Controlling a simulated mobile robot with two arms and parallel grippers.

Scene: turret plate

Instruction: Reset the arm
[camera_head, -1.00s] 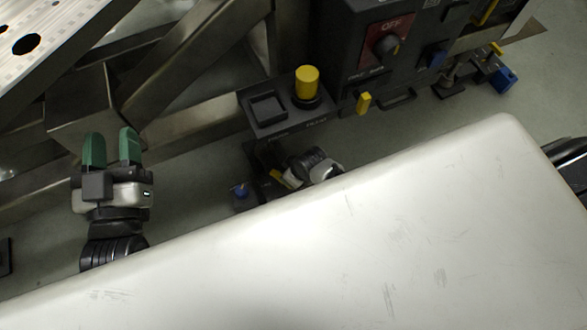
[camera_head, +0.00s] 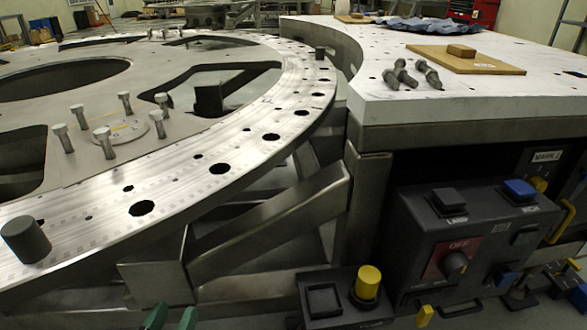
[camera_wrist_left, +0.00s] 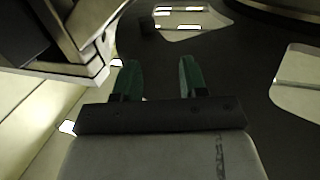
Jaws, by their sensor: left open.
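My left gripper (camera_head: 171,318) shows only by its green fingertips at the bottom edge of the head view, below the turret plate. In the left wrist view the same gripper (camera_wrist_left: 157,80) has its two green fingers apart with nothing between them. The rest of the left arm is out of the head view. My right gripper is in neither view now.
A large metal ring plate (camera_head: 215,165) with holes and upright bolts fills the left. A white-topped table (camera_head: 370,105) with bolts and a wooden board (camera_head: 468,60) stands right. Below it is a dark control box (camera_head: 470,235); a yellow button (camera_head: 368,282) stands lower.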

